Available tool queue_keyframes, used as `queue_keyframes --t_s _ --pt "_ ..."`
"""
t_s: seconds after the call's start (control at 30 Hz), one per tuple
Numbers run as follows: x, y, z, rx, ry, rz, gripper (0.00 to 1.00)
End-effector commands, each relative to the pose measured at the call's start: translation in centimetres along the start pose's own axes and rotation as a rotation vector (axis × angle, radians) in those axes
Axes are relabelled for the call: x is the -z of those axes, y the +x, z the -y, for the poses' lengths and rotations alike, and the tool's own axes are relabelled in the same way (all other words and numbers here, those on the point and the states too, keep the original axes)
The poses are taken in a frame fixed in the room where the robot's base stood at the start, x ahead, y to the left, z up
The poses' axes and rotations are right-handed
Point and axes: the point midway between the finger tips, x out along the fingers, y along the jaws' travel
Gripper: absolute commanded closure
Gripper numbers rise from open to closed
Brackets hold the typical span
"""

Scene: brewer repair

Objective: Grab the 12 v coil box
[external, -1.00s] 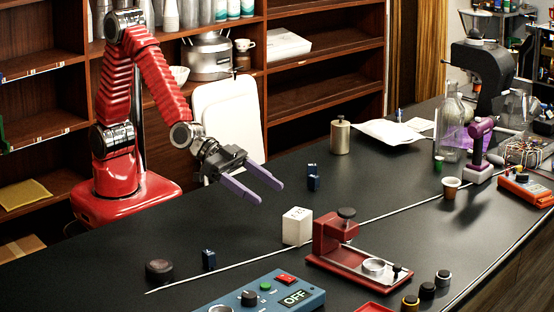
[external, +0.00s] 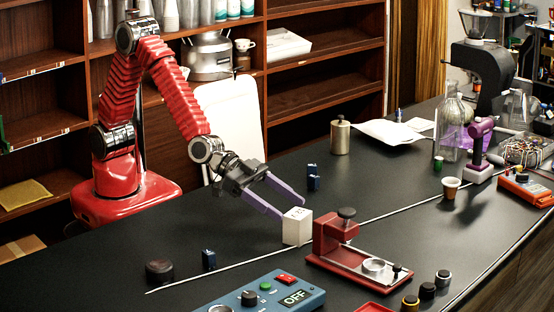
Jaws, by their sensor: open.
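No label reading 12 V is legible, so I cannot tell for sure which item is the coil box. A small white box (external: 297,232) with dark marks on top stands upright on the black counter. Small dark blue boxes stand behind it (external: 313,183) and at the left (external: 208,260). My gripper (external: 293,212) has two long purple fingers, spread open and pointing down toward the white box. Its tips are at the box's upper left and back edges. Whether they touch it cannot be told.
A red metal fixture (external: 338,238) stands close to the white box's right. A blue panel reading OFF (external: 262,299) lies in front. A thin pale rod (external: 235,265) runs along the counter. A brass canister (external: 340,137) stands behind. The left counter is mostly clear.

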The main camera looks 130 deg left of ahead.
Motion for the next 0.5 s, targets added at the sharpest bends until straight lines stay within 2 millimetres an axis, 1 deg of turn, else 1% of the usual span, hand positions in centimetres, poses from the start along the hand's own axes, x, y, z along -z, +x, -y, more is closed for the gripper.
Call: queue_keyframes --t_s 0.17,0.5 --pt "-0.2 0.8 -0.1 0.000 0.000 0.002 0.30" --pt "-0.4 4.3 -0.3 0.000 0.000 0.001 0.30"
